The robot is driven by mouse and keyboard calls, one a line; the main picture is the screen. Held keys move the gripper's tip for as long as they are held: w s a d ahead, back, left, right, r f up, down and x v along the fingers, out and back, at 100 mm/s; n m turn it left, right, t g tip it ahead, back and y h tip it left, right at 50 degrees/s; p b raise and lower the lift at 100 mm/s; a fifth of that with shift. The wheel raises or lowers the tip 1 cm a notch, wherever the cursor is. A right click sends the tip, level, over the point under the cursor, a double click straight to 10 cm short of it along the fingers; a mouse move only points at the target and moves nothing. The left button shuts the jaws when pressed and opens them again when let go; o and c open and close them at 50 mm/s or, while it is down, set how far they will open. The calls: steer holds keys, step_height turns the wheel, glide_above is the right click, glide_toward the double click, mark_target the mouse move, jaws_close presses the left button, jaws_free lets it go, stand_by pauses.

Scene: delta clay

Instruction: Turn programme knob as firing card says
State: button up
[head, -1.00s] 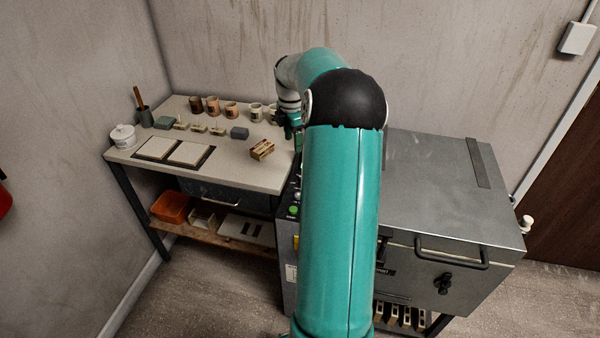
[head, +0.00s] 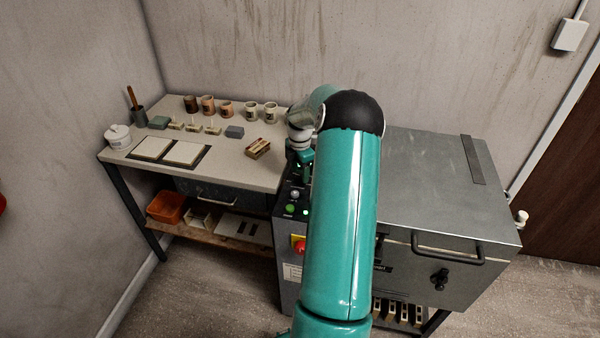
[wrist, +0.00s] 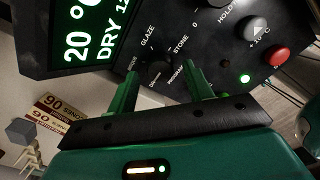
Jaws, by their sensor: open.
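The dark programme knob (wrist: 157,64) is on the black control panel in the wrist view, ringed by white words including GLAZE and STONE. Its pointer is too dark to read. My gripper (wrist: 163,75) is open, one green finger on each side of the knob in the picture; I cannot tell whether they touch it. The green display (wrist: 88,30) reads 20 °C and DRY, with a cut-off number. In the head view my gripper (head: 303,160) is over the panel, partly hidden by my arm. A white sheet (head: 292,272) is on the cabinet front; its text is unreadable.
A grey +10 °C button (wrist: 257,28), a red button (wrist: 277,56) and a green lamp (wrist: 245,78) are close by. The red emergency button (head: 299,246) is lower on the cabinet. The worktable (head: 225,172) is left, the kiln (head: 430,185) right.

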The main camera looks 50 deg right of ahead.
steer(key=shift+f, duration=0.55)
steer(key=shift+c, duration=0.4)
steer(key=c, duration=0.9)
steer(key=shift+m, duration=0.4)
steer(key=m, duration=0.4)
steer(key=shift+m, duration=0.4)
steer(key=m, duration=0.6)
